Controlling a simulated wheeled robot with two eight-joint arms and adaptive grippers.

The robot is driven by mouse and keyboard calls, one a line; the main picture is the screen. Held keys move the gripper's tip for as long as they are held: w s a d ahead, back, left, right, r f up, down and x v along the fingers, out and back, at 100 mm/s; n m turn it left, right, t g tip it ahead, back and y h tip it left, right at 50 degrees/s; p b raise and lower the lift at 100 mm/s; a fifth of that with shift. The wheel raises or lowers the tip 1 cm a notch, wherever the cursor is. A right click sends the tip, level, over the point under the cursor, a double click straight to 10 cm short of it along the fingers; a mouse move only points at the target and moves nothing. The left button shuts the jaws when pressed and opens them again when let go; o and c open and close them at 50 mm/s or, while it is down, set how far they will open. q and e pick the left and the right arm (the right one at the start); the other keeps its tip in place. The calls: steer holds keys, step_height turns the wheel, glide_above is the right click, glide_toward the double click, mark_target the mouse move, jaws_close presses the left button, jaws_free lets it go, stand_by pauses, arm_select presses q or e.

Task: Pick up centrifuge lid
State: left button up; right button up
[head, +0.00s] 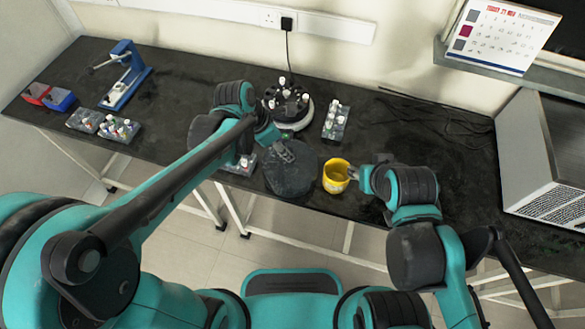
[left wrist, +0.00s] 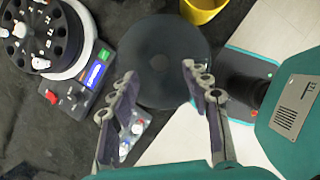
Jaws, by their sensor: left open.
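The centrifuge lid, a dark round disc (head: 287,182), lies flat on the black bench in front of the centrifuge; it also shows in the left wrist view (left wrist: 160,40). The centrifuge (head: 297,122) is open, its black rotor holding several white-capped tubes; part of it shows in the left wrist view (left wrist: 84,50). My left gripper (head: 286,152) is over the lid's far part in the head view. In the left wrist view its fingers (left wrist: 160,72) are spread with nothing between them. My right gripper (head: 357,174) is at the yellow cup's right side; its fingers are too small to read.
The yellow cup (head: 335,180) stands just right of the lid. A tube rack (head: 336,121) is right of the centrifuge, and another (head: 243,165) sits left of the lid, partly hidden by my arm. A grey box-like machine (head: 545,150) stands at the far right.

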mark_target(290, 165)
arm_select(q)
steer(key=b+x, duration=0.3)
steer(key=x, duration=0.3)
steer(key=shift+a, duration=0.15)
steer(key=shift+r, duration=0.1)
jaws_close()
